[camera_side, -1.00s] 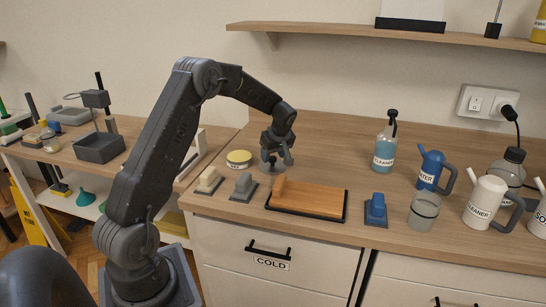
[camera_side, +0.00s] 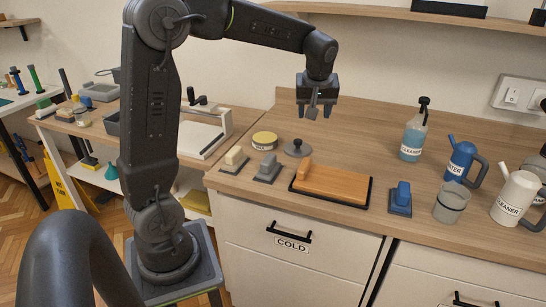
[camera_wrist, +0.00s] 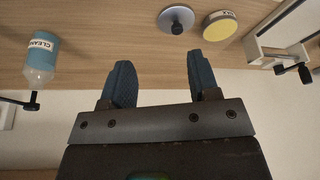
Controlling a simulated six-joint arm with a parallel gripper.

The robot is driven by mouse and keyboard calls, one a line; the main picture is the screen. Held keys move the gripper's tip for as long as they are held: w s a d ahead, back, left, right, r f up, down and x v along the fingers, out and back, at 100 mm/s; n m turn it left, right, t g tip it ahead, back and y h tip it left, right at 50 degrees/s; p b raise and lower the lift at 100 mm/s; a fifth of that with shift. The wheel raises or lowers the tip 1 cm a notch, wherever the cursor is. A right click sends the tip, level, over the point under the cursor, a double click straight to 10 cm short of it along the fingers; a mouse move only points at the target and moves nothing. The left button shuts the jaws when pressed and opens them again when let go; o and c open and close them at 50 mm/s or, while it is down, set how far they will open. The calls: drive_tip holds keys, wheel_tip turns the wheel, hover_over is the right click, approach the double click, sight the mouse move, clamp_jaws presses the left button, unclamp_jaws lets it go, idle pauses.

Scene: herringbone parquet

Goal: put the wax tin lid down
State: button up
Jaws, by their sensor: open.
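The wax tin lid (camera_side: 298,150) is a grey disc with a dark knob, lying flat on the wooden counter, knob up. It also shows in the wrist view (camera_wrist: 173,20). The yellow-topped wax tin (camera_side: 265,139) stands just to its left, apart from it; in the wrist view the tin (camera_wrist: 220,26) is right of the lid. My gripper (camera_side: 318,112) is raised above the counter, higher than the lid and a little to its right. Its two fingers (camera_wrist: 160,75) are apart with nothing between them.
A wooden board in a black tray (camera_side: 330,186) lies in front of the lid. Small blocks on grey bases (camera_side: 267,168) stand front left. A blue cleaner bottle (camera_side: 413,136), jugs and a cup stand to the right. A shelf (camera_side: 400,15) runs above.

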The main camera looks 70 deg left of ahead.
drive_tip(key=s+d+m+t+h, duration=0.3)
drive_tip(key=s+d+m, duration=0.9)
drive_tip(key=s+d, duration=0.6)
drive_tip(key=shift+s+m+t+h, duration=0.3)
drive_tip(key=shift+s+m+t, duration=0.1)
drive_tip(key=shift+s, duration=0.85)
